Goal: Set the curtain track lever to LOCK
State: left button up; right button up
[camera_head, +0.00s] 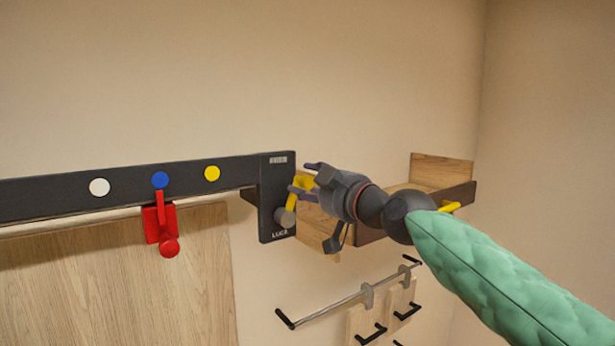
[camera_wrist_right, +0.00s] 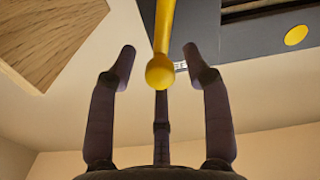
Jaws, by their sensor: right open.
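The curtain track lever (camera_head: 291,203) is a yellow arm on a grey round pivot, low on the black end plate (camera_head: 270,175) of the track. It points up and slightly right, away from the lower label, which seems to read LOCK. The upper label is too small to read surely. My right gripper (camera_head: 303,178) is open at the lever's upper end, partly hiding it. In the right wrist view, the lever's ball knob (camera_wrist_right: 160,72) sits between the spread fingers (camera_wrist_right: 160,60), with gaps visible on both sides. My left gripper is out of view.
The black track (camera_head: 130,187) carries white, blue and yellow discs, with a red lever piece (camera_head: 160,222) below the blue one. A wooden shelf (camera_head: 441,170) stands behind my right arm. A metal rail (camera_head: 335,303) with hanging boards is below.

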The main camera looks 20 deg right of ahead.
jog(key=shift+w+a, duration=0.15)
jog(key=shift+w, duration=0.35)
grip_shut()
